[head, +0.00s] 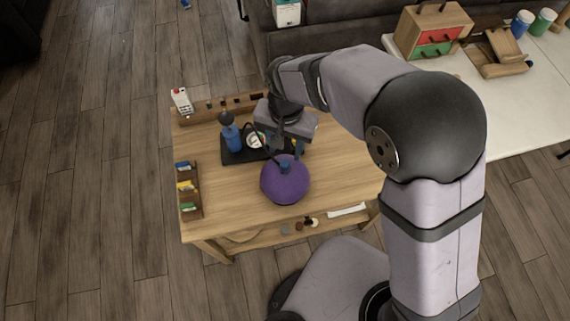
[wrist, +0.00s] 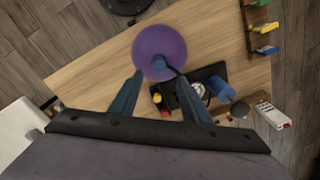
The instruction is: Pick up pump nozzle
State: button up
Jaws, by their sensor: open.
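A purple ball (head: 284,184) sits near the middle of the wooden table, and the blue pump nozzle (head: 284,166) is on its top. In the wrist view the nozzle (wrist: 159,63) shows against the ball (wrist: 160,40), with a black hose running from it toward the pump. The pump has a blue cylinder (head: 232,138), a dial gauge (head: 255,140) and a black base (head: 238,157). My gripper (head: 287,150) is open and empty, pointing down just above and behind the nozzle. In the wrist view its fingertips (wrist: 160,77) lie either side of the nozzle's line, apart from it.
A rack with coloured pieces (head: 188,202) lines the table's left edge. A wooden strip runs along the back. The tabletop (head: 225,210) left of the ball is clear.

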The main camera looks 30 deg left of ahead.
aim_at(285, 162)
jog(key=m, duration=0.3)
jog(key=shift+d, duration=0.2)
jog(key=shift+s+f+p, duration=0.1)
jog(key=shift+f+p, duration=0.3)
jog(key=shift+f, duration=0.7)
jog(key=shift+s+f+p, duration=0.15)
jog(key=shift+f+p, duration=0.5)
jog(key=shift+f, duration=0.05)
jog(key=shift+f+p, duration=0.65)
jog(key=shift+f, duration=1.25)
jog(key=shift+c, duration=0.4)
grip_shut()
jog(key=shift+a, duration=0.1)
